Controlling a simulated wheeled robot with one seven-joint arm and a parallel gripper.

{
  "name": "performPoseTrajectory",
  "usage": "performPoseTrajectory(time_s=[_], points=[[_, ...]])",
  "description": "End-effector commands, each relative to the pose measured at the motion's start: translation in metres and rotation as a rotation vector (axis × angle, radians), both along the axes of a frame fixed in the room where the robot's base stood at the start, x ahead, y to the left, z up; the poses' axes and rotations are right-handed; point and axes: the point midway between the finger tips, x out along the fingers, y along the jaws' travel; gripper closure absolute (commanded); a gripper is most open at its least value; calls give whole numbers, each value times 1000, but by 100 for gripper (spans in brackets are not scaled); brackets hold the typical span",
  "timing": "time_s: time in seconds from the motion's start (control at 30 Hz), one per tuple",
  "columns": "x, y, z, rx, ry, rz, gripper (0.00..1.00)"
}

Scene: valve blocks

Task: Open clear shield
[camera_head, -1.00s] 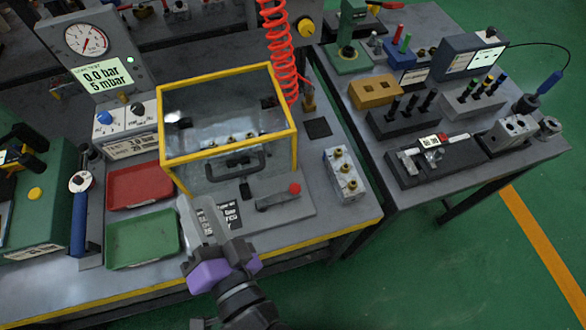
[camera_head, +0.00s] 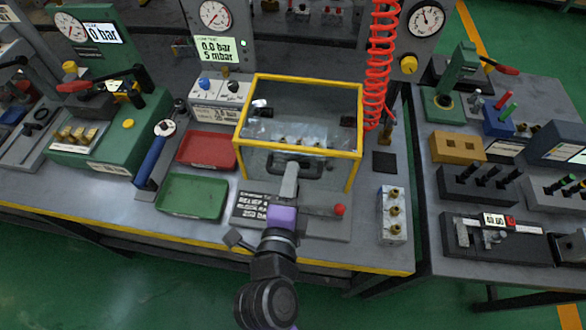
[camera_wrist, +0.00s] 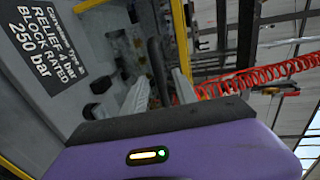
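The clear shield (camera_head: 335,151) is a see-through box with a yellow frame, standing closed over a block in the middle of the bench. Its dark handle (camera_head: 312,163) is on the front panel. My gripper (camera_head: 290,172) is at the handle, reaching up from the front edge of the bench, and covers part of it. In the wrist view, the two grey fingers of my gripper (camera_wrist: 160,85) are apart. The dark handle bar (camera_wrist: 156,60) shows between them, with gaps that look clear on both sides. Contact with the handle cannot be made out.
A red tray (camera_head: 207,151) and a green tray (camera_head: 192,197) lie left of the shield. A red-knobbed lever (camera_head: 339,210) is in front, close to my gripper. A valve block (camera_head: 392,215) stands at right. A coiled red hose (camera_head: 380,70) hangs at the back right corner.

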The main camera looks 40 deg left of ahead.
Motion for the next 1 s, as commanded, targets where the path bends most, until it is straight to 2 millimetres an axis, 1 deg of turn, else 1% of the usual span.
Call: performPoseTrajectory(time_s=[0.1,0.2,0.5,0.67,0.7,1.0], points=[[11,7,-1,0,-1,0,66],[16,10,-3,0,0,1,66],[18,11,-5,0,0,0,66],[18,11,-5,0,0,0,97],[18,11,-5,0,0,0,100],[18,11,-5,0,0,0,100]])
